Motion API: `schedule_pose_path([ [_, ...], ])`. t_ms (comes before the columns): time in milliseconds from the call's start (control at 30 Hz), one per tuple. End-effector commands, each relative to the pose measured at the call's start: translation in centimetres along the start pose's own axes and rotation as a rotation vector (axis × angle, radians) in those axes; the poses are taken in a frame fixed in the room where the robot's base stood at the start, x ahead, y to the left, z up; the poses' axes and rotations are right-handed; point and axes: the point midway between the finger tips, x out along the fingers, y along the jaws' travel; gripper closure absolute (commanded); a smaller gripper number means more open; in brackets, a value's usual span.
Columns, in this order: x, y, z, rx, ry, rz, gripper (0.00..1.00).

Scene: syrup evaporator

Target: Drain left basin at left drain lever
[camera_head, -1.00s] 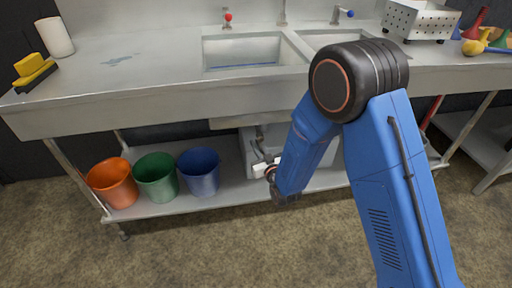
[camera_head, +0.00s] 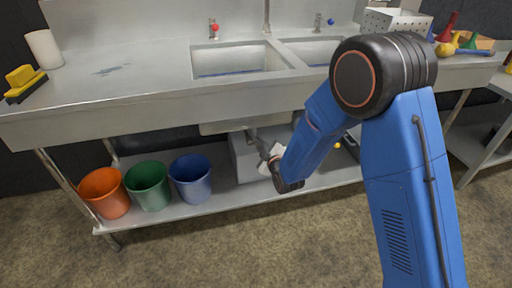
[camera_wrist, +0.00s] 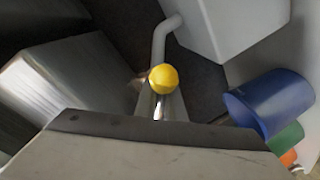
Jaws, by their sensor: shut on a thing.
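The left basin (camera_head: 238,57) is set in the steel counter, with a strip of blue at its bottom. My gripper (camera_head: 273,160) is under the counter below this basin, partly hidden by my arm. In the wrist view a yellow ball knob (camera_wrist: 163,78), which I take as the left drain lever's end, stands just beyond the pale gripper body. A thin metal part runs from the knob toward the gripper. My gripper is shut on the lever, though the contact itself is mostly hidden.
Orange (camera_head: 104,193), green (camera_head: 148,186) and blue (camera_head: 190,180) buckets stand on the lower shelf to the left. A pale box (camera_head: 244,160) and drain pipe are close to my gripper. Another yellow knob (camera_head: 337,146) shows right of my arm. The right basin (camera_head: 318,50) is beside the left one.

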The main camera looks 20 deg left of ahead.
Motion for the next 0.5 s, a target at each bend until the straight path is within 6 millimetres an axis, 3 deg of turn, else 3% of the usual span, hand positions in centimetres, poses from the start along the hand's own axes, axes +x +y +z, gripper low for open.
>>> schedule_pose_path([
  [500,-0.6,2.8,-0.3,-0.393,-0.079,-0.001,1.00],
])
